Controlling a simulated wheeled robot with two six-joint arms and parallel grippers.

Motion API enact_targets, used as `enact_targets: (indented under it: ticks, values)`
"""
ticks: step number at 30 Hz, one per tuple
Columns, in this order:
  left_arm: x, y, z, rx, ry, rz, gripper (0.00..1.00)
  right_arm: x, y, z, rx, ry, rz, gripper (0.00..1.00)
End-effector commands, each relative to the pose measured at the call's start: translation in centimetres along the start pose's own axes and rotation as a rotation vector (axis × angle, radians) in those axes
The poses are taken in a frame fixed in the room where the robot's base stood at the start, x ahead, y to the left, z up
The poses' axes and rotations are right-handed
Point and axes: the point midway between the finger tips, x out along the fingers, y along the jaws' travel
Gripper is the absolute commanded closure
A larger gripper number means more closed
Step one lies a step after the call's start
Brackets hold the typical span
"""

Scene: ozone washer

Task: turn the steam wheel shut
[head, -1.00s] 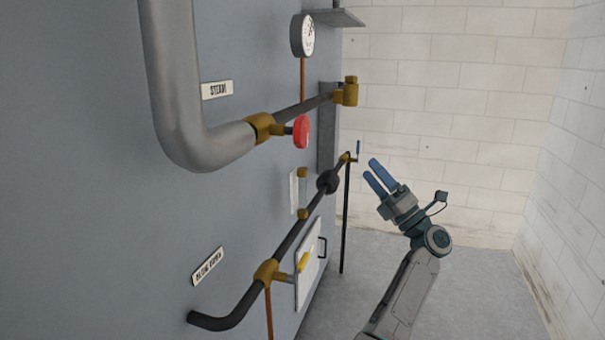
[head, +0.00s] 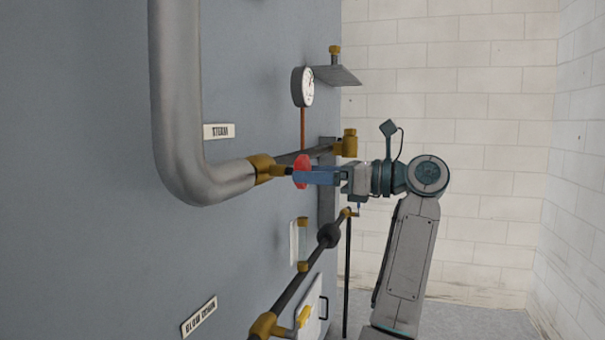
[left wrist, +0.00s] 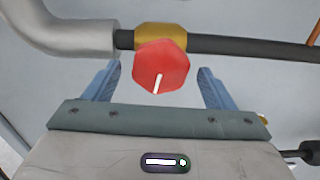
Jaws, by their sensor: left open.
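The steam wheel (head: 302,167) is a red handwheel on a brass valve (head: 262,169) in the upper pipe, close to the STEAM label (head: 218,131). My left gripper (head: 308,177) reaches it from the right, its blue fingers level with the wheel and overlapping it in the head view. In the left wrist view the red wheel (left wrist: 161,67), with a white mark on its face, lies between the two open fingers (left wrist: 158,84). A gap shows on each side of it, so neither finger seems to touch it. My right gripper is not in view.
A thick grey pipe (head: 176,100) bends down left of the valve. A gauge (head: 303,87) and a small shelf (head: 337,76) are above. A lower pipe (head: 290,293) with a yellow handle (head: 303,317) runs below. Free room lies to the right, before the white wall (head: 470,90).

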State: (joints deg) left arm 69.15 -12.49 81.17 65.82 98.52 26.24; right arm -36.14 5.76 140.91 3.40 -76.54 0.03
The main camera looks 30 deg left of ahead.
Motion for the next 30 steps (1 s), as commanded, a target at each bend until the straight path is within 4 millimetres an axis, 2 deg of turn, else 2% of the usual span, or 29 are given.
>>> enact_targets:
  ticks: [3, 6, 16, 17, 21, 24, 30]
  values:
    - [1.7, 0.0, 0.0, -0.001, 0.000, 0.003, 0.23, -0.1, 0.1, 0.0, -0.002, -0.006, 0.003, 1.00]
    - [2.5, 0.0, 0.0, 0.001, -0.001, 0.001, 0.23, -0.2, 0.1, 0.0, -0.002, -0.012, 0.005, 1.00]
    - [2.9, 0.0, 0.0, 0.001, -0.001, 0.000, 0.23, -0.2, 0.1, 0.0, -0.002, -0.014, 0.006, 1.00]
    - [2.9, 0.0, 0.0, 0.001, -0.001, 0.000, 0.24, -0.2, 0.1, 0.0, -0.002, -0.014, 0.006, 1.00]
    - [2.9, 0.0, 0.0, 0.001, -0.001, 0.000, 0.52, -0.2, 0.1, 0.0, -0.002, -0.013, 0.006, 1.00]
    - [2.9, 0.0, 0.0, 0.001, -0.001, 0.000, 0.67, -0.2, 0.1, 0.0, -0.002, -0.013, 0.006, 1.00]
    - [2.8, 0.0, 0.0, 0.012, -0.001, 0.000, 0.67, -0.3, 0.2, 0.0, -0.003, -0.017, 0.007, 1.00]
